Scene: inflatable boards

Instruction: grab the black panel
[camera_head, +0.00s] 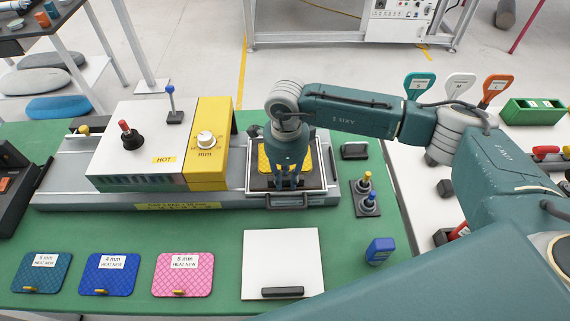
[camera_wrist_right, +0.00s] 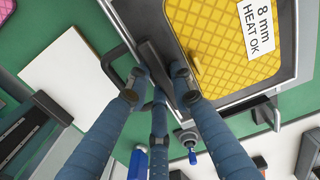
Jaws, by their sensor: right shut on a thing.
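The black panel (camera_head: 260,182) lies in the light-rimmed tray at the right end of the machine, mostly hidden by my gripper and a yellow board (camera_head: 263,160). In the right wrist view a narrow black bar (camera_wrist_right: 153,62) shows at its front side, beside the yellow board (camera_wrist_right: 235,45) labelled 8 mm HEAT OK. My right gripper (camera_head: 285,184) points down over the tray's front. In the right wrist view its fingers (camera_wrist_right: 160,90) are closed around this black bar. My left gripper is in neither view.
The tray's black loop handle (camera_head: 288,206) is close in front of the fingers. A white plate with a dark handle (camera_head: 282,255) lies nearer on the green table. The heater box (camera_head: 140,150) stands left, small knobs (camera_head: 368,198) right. Several coloured boards (camera_head: 183,275) lie front left.

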